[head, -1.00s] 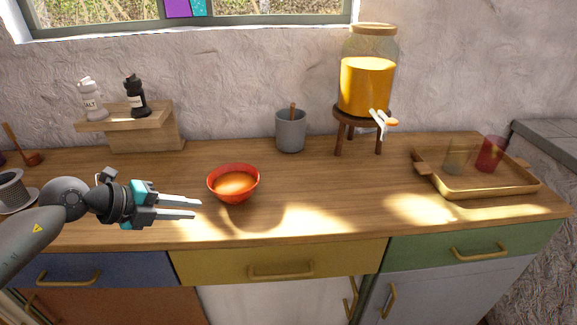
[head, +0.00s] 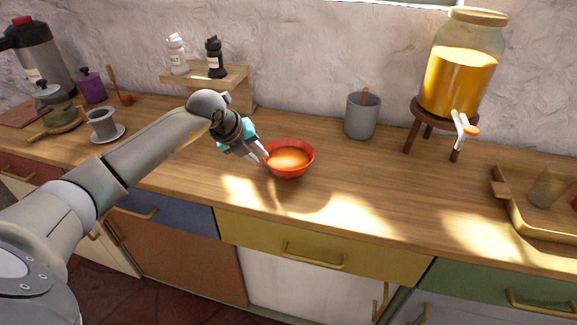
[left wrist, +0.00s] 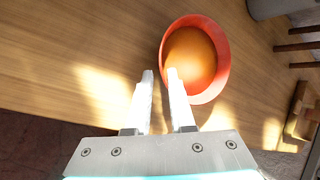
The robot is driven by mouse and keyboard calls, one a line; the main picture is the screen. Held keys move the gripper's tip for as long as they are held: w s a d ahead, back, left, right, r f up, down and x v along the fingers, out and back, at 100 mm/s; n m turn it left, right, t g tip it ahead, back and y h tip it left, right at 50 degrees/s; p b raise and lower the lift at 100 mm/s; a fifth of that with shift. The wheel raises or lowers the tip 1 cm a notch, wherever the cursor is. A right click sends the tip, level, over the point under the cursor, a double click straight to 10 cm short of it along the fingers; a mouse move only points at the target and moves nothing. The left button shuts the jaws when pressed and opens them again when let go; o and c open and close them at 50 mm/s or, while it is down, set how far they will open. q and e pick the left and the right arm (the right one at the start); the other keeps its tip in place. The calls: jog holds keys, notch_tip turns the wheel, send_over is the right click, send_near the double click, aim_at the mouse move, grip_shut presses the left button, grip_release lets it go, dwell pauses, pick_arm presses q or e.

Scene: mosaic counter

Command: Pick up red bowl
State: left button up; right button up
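The red bowl (head: 290,172) stands upright on the wooden counter and looks orange inside. It also shows in the left wrist view (left wrist: 222,75), just beyond the fingertips. My left gripper (head: 262,157) is at the bowl's left rim in the head view. In the left wrist view its two fingers (left wrist: 160,76) are apart with a gap between them. The right fingertip overlaps the bowl's near rim in the picture, and the left one is outside the bowl. I cannot tell whether they touch it. My right gripper is in neither view.
A grey cup (head: 361,118) stands behind the bowl to the right. A juice dispenser (head: 457,80) on a stool and a wooden tray (head: 535,226) are farther right. A small wooden shelf (head: 232,78) with two bottles is behind my arm. The counter in front of the bowl is clear.

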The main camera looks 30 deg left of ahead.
aim_at(268, 161)
pick_arm(q)
jog(key=shift+b+x, duration=0.7)
jog(key=shift+x, duration=2.3)
jog(key=shift+w+d+r, duration=0.1)
jog(key=shift+w+d, duration=0.05)
grip_shut()
